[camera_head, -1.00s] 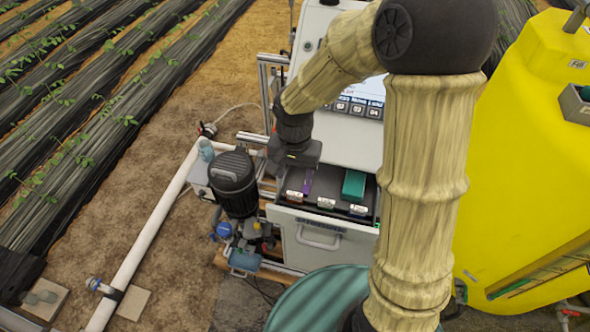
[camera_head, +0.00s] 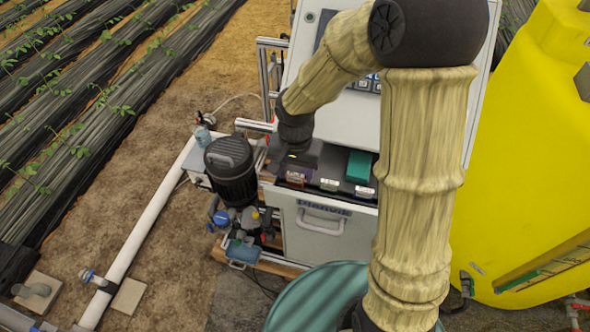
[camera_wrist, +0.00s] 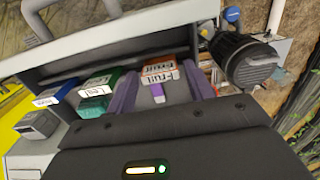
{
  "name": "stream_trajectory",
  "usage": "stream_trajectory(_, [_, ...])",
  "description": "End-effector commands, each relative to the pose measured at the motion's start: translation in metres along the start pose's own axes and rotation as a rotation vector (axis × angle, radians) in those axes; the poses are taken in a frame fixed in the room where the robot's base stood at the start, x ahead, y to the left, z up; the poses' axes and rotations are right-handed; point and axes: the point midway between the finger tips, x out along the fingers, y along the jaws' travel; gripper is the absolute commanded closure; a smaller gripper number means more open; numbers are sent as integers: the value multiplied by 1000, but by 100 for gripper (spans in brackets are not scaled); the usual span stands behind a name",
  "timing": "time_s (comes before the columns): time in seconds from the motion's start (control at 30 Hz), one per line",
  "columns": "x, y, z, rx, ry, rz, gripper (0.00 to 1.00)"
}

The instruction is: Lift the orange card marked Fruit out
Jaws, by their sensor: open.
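The orange card marked Fruit (camera_wrist: 160,70) stands in the open drawer, near its front wall, with its white label readable in the wrist view. It also shows at the left of the card row in the head view (camera_head: 295,179). My gripper (camera_wrist: 160,67) is open, with one purple finger on each side of the card. I cannot tell whether either finger touches it. A small white and purple piece (camera_wrist: 158,92) shows between the fingers, below the card in the picture. In the head view my arm hides most of the gripper.
The drawer (camera_head: 322,222) also holds a green card (camera_wrist: 97,83), a blue card (camera_wrist: 57,92) and a teal block (camera_head: 359,166). A dark pump (camera_head: 231,168) stands just left of it. A yellow tank (camera_head: 535,160) is at right. A teal round lid (camera_head: 320,300) lies in front.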

Motion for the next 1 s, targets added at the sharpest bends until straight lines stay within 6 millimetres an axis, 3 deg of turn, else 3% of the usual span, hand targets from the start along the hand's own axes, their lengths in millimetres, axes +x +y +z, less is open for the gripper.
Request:
stream_trajectory(0.27, [0,-2,1,-5,0,0,49])
stream_trajectory(0.47, [0,-2,1,-5,0,0,88])
stream_trajectory(1.0, [-22,-1,1,-4,1,-1,88])
